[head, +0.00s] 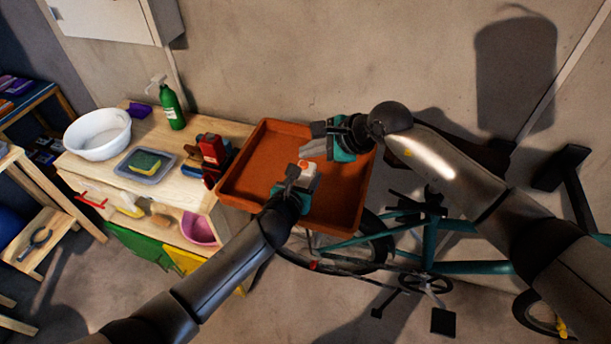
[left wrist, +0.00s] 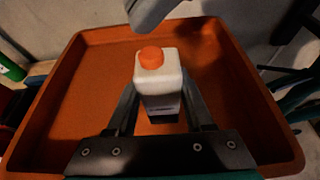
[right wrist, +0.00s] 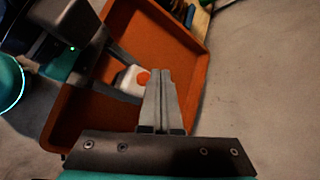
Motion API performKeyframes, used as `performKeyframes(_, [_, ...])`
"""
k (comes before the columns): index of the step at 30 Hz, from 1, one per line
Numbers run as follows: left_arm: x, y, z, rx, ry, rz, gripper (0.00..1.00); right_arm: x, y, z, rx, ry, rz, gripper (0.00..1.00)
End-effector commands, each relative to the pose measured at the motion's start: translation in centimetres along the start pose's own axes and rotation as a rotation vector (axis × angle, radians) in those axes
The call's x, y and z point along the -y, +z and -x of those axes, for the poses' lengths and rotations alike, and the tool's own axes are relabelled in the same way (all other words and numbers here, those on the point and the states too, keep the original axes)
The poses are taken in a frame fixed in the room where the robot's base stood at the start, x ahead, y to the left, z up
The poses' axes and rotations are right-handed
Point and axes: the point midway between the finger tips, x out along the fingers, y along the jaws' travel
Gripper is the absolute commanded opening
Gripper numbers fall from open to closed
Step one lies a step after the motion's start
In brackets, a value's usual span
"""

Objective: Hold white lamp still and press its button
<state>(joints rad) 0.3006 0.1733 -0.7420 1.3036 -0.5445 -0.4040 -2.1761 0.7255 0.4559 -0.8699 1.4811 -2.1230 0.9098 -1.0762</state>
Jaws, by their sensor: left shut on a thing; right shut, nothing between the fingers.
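The white lamp (head: 308,168) is a small white block with a round orange button (left wrist: 151,57) on top. It stands in the orange tray, and it also shows in the right wrist view (right wrist: 130,82). My left gripper (head: 292,178) is shut on the lamp, with one finger on each side of it in the left wrist view. My right gripper (head: 318,130) is shut and empty, above the tray and a little beyond the lamp. In the right wrist view its closed fingers (right wrist: 162,80) are beside the orange button, with no clear contact.
The orange tray (head: 345,207) has raised walls around both grippers. A wooden bench (head: 85,165) to the left bears a white basin (head: 98,134), a green spray bottle (head: 171,106), a sponge on a grey tray (head: 128,170) and a red item (head: 211,150). A teal bicycle (head: 470,268) stands at right.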

Motion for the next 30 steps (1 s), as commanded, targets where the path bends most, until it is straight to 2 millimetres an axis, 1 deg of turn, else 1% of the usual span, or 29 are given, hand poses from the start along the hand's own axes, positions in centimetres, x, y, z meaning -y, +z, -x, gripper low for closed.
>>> performKeyframes(8, [-0.01,-0.08,0.01,-0.002,0.0,0.0,0.0,-0.02,-0.02,-0.02,0.0,0.0,0.0,0.0])
performKeyframes(18, [-0.01,-0.08,0.01,-0.002,0.0,0.0,0.0,-0.48,-0.46,-0.66,0.0,0.0,-0.001,0.0])
performKeyframes(30, [-0.01,-0.08,0.01,-0.002,0.0,0.0,0.0,-0.52,-0.5,-0.72,0.0,0.0,0.0,0.0])
